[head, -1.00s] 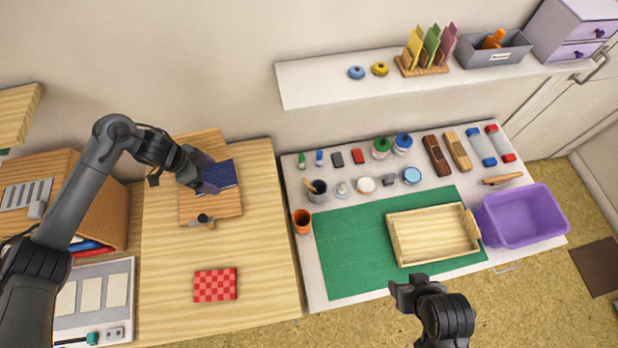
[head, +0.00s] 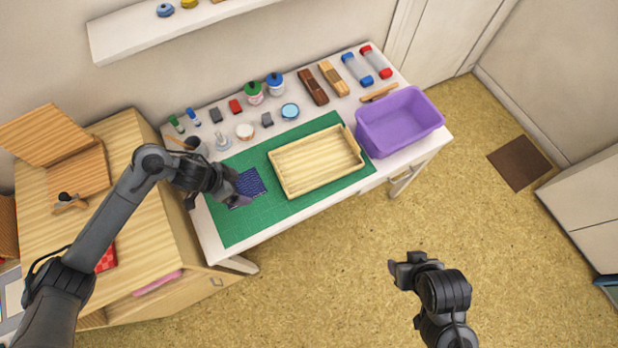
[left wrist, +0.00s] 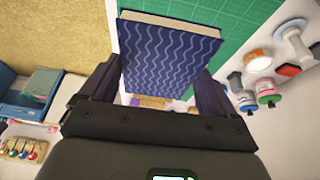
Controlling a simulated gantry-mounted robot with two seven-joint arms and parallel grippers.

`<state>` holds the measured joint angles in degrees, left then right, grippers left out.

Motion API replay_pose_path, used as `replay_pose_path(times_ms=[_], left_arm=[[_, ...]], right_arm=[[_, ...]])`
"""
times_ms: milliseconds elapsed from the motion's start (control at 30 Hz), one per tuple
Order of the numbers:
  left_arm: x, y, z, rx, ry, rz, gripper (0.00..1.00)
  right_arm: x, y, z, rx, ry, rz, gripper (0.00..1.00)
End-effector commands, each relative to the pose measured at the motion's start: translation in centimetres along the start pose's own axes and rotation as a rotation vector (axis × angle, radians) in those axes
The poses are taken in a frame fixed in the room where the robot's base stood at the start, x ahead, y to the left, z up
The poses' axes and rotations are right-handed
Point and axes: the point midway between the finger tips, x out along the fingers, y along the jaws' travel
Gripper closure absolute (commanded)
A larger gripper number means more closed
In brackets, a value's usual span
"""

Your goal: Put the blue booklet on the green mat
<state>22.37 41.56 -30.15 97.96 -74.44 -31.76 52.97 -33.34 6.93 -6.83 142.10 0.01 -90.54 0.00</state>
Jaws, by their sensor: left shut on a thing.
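The blue booklet (head: 252,183), dark blue with pale wavy lines, is in my left gripper (head: 238,188), over the left part of the green mat (head: 236,230). In the left wrist view the booklet (left wrist: 170,55) sits between the two fingers, cover facing the camera and page edges at the top. The green mat (left wrist: 240,25) shows behind it there. I cannot tell whether the booklet touches the mat. My right gripper (head: 394,272) is over the floor, away from the table, and its jaw opening is unclear.
A wooden tray (head: 282,186) lies on the mat's right half, with a purple bin (head: 372,146) beyond it. Bottles, a white-lidded jar (head: 245,131) and blocks line the mat's back edge. The front left of the mat is clear.

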Motion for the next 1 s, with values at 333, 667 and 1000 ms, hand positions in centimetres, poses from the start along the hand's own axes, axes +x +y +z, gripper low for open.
replay_pose_path(times_ms=[333, 667, 1000], left_arm=[[4.0, 3.8, 2.9, 0.01, -0.002, 0.003, 0.43], [5.8, 0.6, 5.2, 0.006, -0.002, 0.002, 0.43], [8.4, -5.2, 8.9, 0.007, -0.001, 0.002, 0.43]], right_arm=[[1.8, -0.1, 0.5, 0.0, 0.002, -0.002, 0.45], [2.8, -0.3, 0.7, 0.006, 0.004, -0.007, 0.45], [4.2, -0.1, 1.2, -0.003, 0.002, 0.001, 0.45]])
